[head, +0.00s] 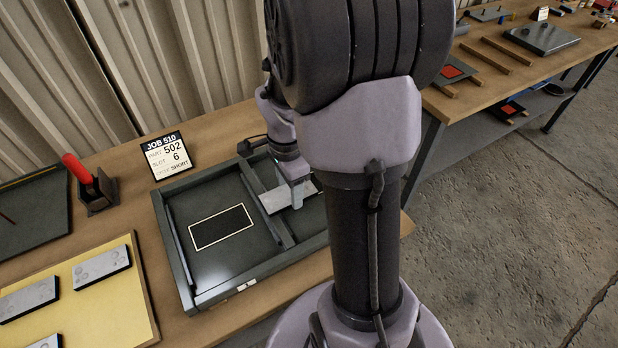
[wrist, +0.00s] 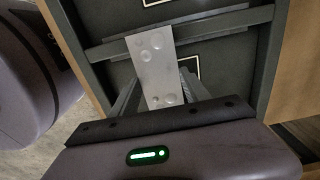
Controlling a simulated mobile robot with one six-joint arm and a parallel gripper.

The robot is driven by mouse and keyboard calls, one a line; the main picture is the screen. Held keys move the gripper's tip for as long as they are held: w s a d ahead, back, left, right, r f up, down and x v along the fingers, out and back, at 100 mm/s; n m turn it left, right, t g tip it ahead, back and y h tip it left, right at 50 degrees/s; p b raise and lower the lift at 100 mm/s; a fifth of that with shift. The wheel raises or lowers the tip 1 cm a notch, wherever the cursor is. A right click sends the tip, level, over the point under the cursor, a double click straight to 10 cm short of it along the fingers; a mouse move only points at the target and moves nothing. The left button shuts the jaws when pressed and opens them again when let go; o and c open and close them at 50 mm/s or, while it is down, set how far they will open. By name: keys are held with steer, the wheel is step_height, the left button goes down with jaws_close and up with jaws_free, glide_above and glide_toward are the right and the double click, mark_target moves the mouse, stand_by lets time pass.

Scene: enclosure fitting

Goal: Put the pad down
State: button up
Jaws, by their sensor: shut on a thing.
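The pad (wrist: 152,62) is a light grey plate with round marks on its face. My gripper (wrist: 160,98) is shut on its near end in the wrist view. The pad's far end lies across the view of a divider bar in the dark grey enclosure (wrist: 85,48); I cannot tell whether they touch. In the head view my gripper (head: 297,194) is over the right compartment of the enclosure (head: 175,262), with the pad (head: 274,201) beside its fingers. A white-outlined dark rectangle (head: 221,227) lies bare on the left compartment floor. My arm hides the enclosure's right end.
A yellow board (head: 125,310) with several similar pads lies at the lower left. A red-handled tool in a dark holder (head: 98,193) and a job card (head: 168,155) reading part 502, slot 6, stand behind the enclosure. A second bench (head: 480,95) with parts is at the upper right.

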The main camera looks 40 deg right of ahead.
steer(key=d, duration=0.2)
steer(key=w+d, duration=0.1)
steer(key=d, duration=0.3)
steer(key=shift+w+d+f+b, duration=0.25)
steer(key=shift+w+f+b, duration=0.1)
steer(key=shift+w+b, duration=0.05)
steer(key=shift+w+d, duration=0.1)
steer(key=shift+d, duration=0.5)
steer(key=shift+a+f+b, duration=0.1)
steer(key=shift+f+b, duration=1.15)
steer(key=shift+f, duration=0.7)
steer(key=o, duration=1.5)
steer(key=shift+o, duration=0.2)
steer(key=shift+r, duration=0.15)
